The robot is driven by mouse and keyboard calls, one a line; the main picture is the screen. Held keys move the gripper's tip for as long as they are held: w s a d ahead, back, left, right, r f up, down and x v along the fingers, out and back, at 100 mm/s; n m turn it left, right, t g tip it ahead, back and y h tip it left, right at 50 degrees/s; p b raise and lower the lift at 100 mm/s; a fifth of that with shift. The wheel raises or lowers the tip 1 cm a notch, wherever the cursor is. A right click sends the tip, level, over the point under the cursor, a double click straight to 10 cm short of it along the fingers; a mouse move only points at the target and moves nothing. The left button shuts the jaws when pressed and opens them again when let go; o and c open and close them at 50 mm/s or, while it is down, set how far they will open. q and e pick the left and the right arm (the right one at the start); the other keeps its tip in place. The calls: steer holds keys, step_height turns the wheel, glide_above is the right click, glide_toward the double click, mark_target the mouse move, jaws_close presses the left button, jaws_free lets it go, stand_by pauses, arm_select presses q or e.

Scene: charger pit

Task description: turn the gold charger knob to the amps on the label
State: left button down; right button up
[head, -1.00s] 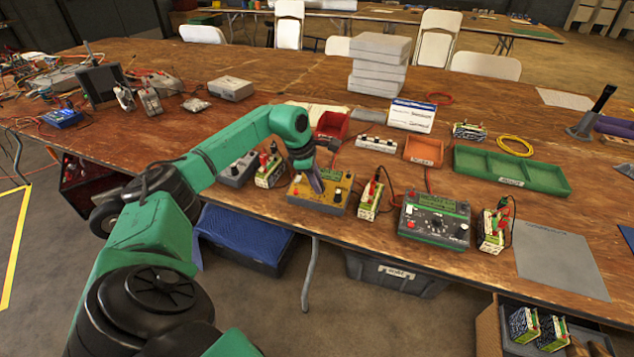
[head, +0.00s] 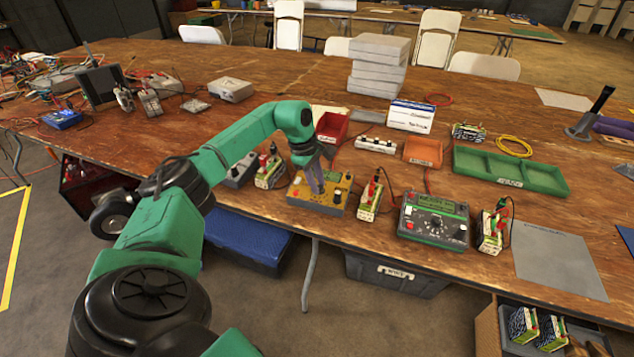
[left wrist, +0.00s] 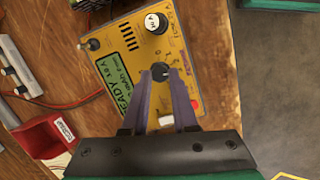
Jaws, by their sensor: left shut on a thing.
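The gold charger (head: 308,202) stands near the front edge of the wooden table, and its yellow face fills the middle of the left wrist view (left wrist: 190,52). Its green display (left wrist: 127,68) shows text that seems to read "READY 3.0 A". My left gripper (left wrist: 160,78) points down at the face, its purple fingers shut on a dark round knob (left wrist: 160,71) beside the display; in the head view the gripper (head: 319,190) covers this knob. A second knob (left wrist: 156,22) with a white cap is free. My right gripper is in neither view.
A grey charger (head: 240,170) and a battery pack (head: 268,172) stand left of the gold one. Another battery (head: 370,197) and a dark green charger (head: 433,222) stand to its right. A red bin (head: 331,127) is behind.

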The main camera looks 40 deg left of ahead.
arm_select(q)
steer(key=c, duration=0.7)
jaws_free()
steer(key=shift+r, duration=0.15)
steer(key=v, duration=1.4)
steer(key=shift+r, duration=0.2)
